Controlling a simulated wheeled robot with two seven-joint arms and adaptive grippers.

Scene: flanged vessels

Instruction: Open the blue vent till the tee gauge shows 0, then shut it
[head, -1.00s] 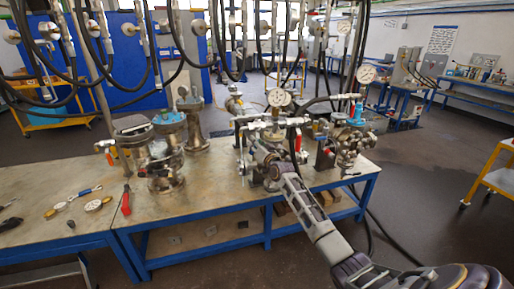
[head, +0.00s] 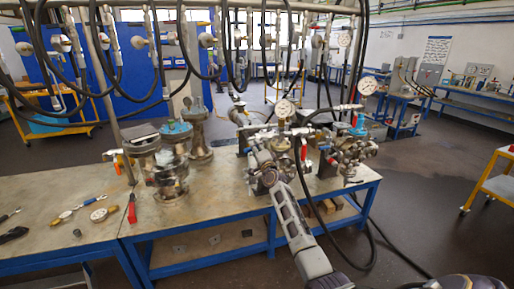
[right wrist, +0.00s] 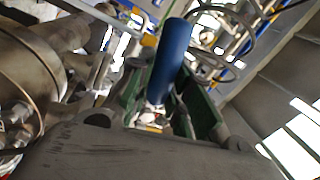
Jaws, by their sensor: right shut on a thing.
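My right gripper (head: 258,142) reaches into the pipework in the middle of the bench in the head view. In the right wrist view its green fingers (right wrist: 190,100) are shut on a blue cylindrical handle (right wrist: 171,55), which I take to be the blue vent. The handle stands up between them, leaning slightly right. My gripper hides this handle in the head view. A round white gauge (head: 284,108) stands on the pipework just right of my gripper, probably the tee gauge; its needle is too small to read. My left gripper is out of view.
A flanged vessel (head: 172,170) stands left on the bench (head: 225,205). More pipework with a blue fitting (head: 358,129) and another gauge (head: 367,86) is at right. Black hoses hang overhead and beside my arm. Tools and small gauges (head: 99,215) lie at left.

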